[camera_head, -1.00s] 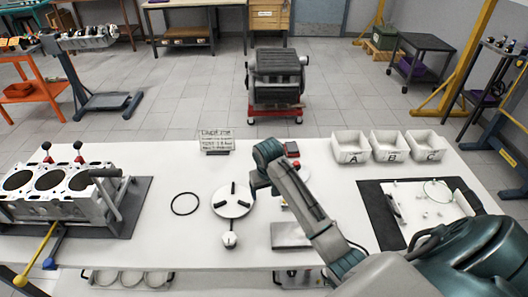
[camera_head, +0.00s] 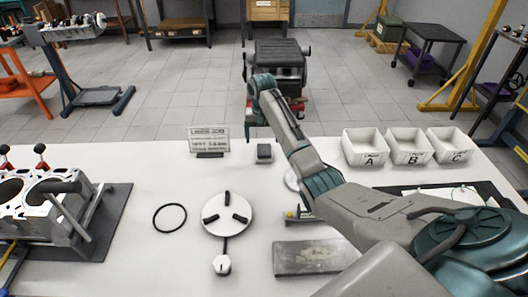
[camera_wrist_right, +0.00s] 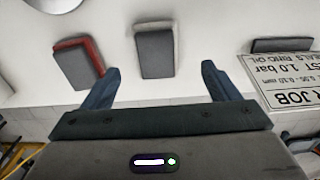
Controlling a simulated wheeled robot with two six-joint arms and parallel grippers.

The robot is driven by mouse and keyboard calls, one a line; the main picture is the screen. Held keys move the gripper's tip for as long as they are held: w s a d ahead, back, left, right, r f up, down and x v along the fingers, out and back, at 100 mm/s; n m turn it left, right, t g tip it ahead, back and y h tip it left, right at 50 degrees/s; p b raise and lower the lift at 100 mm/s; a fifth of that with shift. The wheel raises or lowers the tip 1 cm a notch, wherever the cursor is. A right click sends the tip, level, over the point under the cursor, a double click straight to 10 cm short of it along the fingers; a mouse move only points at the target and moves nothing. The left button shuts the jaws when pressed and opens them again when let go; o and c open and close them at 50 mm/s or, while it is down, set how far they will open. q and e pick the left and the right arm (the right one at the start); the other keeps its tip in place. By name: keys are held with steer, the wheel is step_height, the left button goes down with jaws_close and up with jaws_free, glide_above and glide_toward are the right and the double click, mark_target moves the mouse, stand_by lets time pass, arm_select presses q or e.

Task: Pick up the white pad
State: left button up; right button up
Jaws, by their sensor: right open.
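The white pad (camera_wrist_right: 155,55) shows in the right wrist view as a block with a dark grey face and a pale edge. It lies on the white table between and beyond my open right fingertips (camera_wrist_right: 160,72), apart from them. In the head view the pad (camera_head: 264,152) sits right of the sign. My right gripper (camera_head: 254,117) is beyond it there, small and partly hidden by its own wrist. A similar pad with a red edge (camera_wrist_right: 78,65) lies to the left in the wrist view; my arm hides it in the head view. My left gripper is not in view.
A job sign (camera_head: 209,140) stands close to the pad. A round three-slotted fixture (camera_head: 228,214), a black ring (camera_head: 170,218) and a grey plate (camera_head: 308,257) lie nearer. Bins A (camera_head: 366,148), B and C stand right. An engine block (camera_head: 52,205) is at left.

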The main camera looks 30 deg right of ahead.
mark_target(264, 149)
steer(key=shift+w+d+f, duration=0.15)
steer(key=shift+f, duration=0.7)
steer(key=f+p, duration=0.1)
steer(key=f, duration=0.3)
steer(key=shift+s+d+f+p, duration=0.2)
steer(key=shift+p, duration=0.15)
steer(key=shift+f, duration=0.2)
steer(key=shift+w, duration=0.1)
steer(key=shift+c, duration=1.1)
steer(key=c, duration=0.9)
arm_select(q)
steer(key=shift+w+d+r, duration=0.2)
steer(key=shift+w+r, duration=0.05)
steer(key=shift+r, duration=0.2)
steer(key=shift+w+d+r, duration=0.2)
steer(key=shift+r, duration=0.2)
arm_select(e)
steer(key=shift+o, duration=0.2)
